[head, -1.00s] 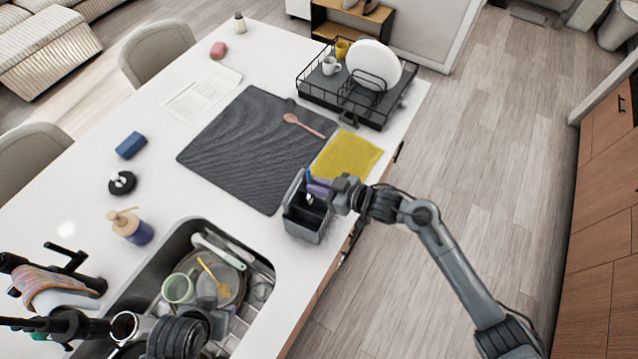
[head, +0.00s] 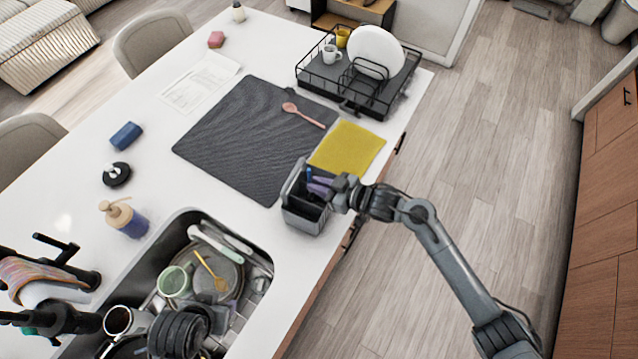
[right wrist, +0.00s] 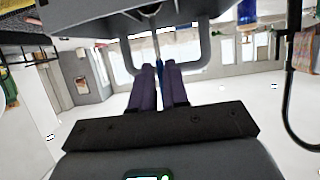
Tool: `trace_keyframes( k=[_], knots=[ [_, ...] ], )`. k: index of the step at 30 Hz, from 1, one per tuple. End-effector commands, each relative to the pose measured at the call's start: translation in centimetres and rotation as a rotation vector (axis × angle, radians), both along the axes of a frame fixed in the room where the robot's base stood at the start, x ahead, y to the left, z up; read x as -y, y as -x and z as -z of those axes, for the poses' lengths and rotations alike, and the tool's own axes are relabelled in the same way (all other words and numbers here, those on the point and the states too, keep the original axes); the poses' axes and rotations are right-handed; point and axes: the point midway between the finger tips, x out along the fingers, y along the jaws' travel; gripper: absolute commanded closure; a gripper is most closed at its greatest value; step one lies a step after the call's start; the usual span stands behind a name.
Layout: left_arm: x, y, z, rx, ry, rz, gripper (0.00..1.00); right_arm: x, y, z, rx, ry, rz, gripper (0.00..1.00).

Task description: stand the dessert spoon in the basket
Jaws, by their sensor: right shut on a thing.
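The grey basket (head: 303,218) stands on the counter near its right edge, between the sink and the yellow cloth. My right gripper (head: 318,187) is at the top of the basket, with its purple fingers over the opening. It is shut on a thin piece with a blue handle, which I take as the dessert spoon (head: 309,173). The blue handle end sticks up above the fingers; the lower part is hidden in the head view. In the right wrist view the purple fingers (right wrist: 158,82) close around a thin blue and grey piece (right wrist: 159,60). My left gripper is not in view.
The sink (head: 265,262) with dishes lies left of and below the basket. A yellow cloth (head: 347,150), a dark mat (head: 240,140) with a pink spoon (head: 303,115) and a dish rack (head: 390,103) lie beyond it. The counter edge is close on the right.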

Motion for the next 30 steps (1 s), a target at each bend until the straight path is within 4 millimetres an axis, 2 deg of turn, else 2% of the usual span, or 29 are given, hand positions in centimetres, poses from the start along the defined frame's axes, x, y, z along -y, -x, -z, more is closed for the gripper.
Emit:
trace_keyframes(
  k=[4,5,9,11,22,30],
  knots=[
    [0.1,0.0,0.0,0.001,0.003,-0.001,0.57,0.0,0.0,0.0,0.000,0.000,0.000,1.00],
    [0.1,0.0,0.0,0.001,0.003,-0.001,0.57,0.0,0.0,0.0,0.000,0.000,0.000,0.84],
    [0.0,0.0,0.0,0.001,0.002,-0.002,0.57,0.0,0.0,0.0,0.000,0.000,0.000,0.62],
    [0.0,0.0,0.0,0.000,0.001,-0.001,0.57,0.0,0.0,0.0,0.000,0.000,0.000,0.56],
    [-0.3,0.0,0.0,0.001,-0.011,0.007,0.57,0.4,0.2,-0.1,0.001,0.001,0.000,0.56],
    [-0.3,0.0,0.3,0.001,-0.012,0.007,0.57,3.2,2.1,-1.3,0.001,0.003,0.000,0.56]
  ],
)
